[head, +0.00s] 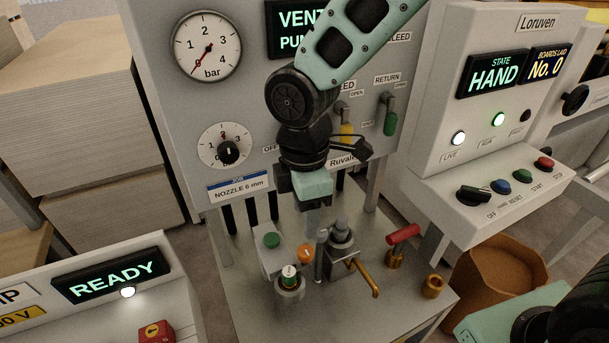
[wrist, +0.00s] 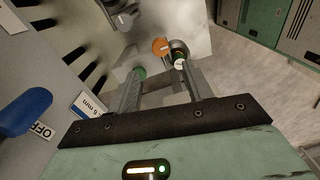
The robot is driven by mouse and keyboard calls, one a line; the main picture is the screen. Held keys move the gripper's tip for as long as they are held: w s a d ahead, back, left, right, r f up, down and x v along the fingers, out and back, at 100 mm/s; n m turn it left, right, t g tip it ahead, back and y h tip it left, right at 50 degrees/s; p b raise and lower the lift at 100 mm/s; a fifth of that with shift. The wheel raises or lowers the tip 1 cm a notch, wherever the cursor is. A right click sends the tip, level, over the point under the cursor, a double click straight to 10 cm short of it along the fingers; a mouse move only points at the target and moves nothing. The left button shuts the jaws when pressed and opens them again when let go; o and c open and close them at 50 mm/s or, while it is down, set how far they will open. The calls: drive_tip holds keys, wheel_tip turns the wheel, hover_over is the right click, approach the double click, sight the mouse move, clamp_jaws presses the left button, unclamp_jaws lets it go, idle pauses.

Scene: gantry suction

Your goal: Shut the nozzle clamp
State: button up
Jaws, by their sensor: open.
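A grey metal block with a round grey top (head: 341,238) and a brass lever (head: 362,277) stands on the metal bench. The lever points out toward the front right. A red-handled lever (head: 403,234) on a brass base stands to its right. I cannot tell for sure which is the nozzle clamp. My gripper (head: 313,228) hangs over the bench, just left of and behind the block, touching nothing that I can see. In the wrist view its two fingers (wrist: 157,78) are apart and empty.
A small cup with a green-topped piece (head: 289,282) stands left of the block. A brass cup (head: 432,287) is at the bench's right. The gauge panel (head: 165,90) rises behind. A control console (head: 500,215) stands right; a READY box (head: 110,275) stands left.

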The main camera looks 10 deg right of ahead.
wheel_tip(320, 180, up, 8)
drive_tip(key=shift+b, duration=0.3)
drive_tip(key=shift+f, duration=0.1)
